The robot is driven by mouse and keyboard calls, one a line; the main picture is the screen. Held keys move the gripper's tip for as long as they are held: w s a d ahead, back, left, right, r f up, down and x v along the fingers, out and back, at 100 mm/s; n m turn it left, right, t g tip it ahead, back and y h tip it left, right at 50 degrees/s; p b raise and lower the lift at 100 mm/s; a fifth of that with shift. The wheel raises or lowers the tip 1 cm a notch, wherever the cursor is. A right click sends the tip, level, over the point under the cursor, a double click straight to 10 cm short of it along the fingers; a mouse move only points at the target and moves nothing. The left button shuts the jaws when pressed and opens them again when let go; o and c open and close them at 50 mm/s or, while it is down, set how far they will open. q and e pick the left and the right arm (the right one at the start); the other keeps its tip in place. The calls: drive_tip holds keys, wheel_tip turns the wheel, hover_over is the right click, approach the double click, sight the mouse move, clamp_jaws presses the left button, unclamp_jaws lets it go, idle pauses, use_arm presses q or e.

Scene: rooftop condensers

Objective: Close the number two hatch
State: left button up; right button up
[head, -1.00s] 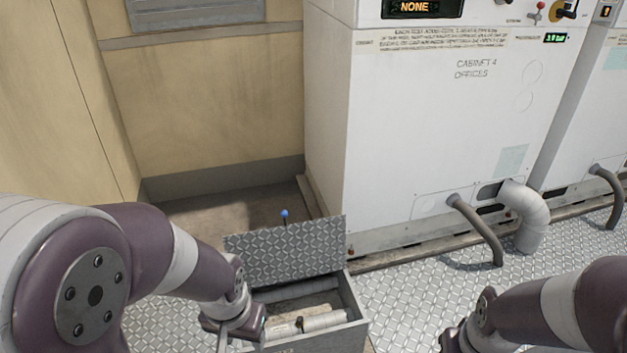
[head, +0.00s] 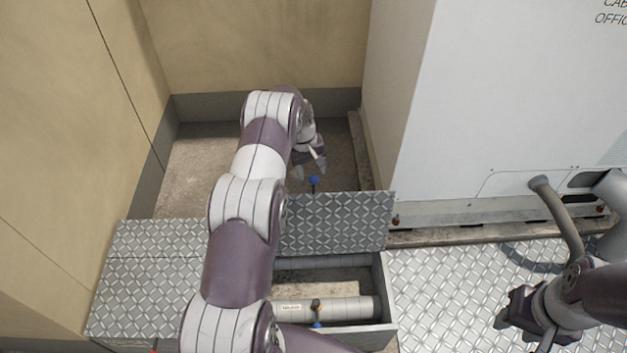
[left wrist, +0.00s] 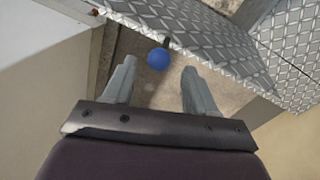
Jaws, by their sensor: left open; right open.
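The hatch lid (head: 340,222), a diamond-plate panel, stands raised at the back of an open floor box (head: 372,340). A blue ball knob (head: 314,181) on a short dark stem sticks out at its top edge. My left gripper (head: 309,166) is open behind the lid, beside the knob. In the left wrist view the knob (left wrist: 158,57) appears between the open fingertips (left wrist: 157,68), apart from both; the lid (left wrist: 215,45) is beyond. My right gripper (head: 523,335) is open and empty at the lower right. No hatch number is readable.
Pipes (head: 345,308) and a small valve lie inside the box. Shut diamond plating (head: 150,285) adjoins it on the left, partly hidden by my left arm. A white cabinet (head: 450,120) and a hose (head: 560,220) stand right; clear plate floor (head: 440,300) lies before them.

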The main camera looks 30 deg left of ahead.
sight(313, 176)
use_arm(q)
drive_tip(key=f, duration=0.5)
drive_tip(key=shift+w+d, duration=0.25)
drive_tip(key=shift+w, duration=0.1)
drive_tip(key=shift+f, duration=0.1)
clamp_jaws()
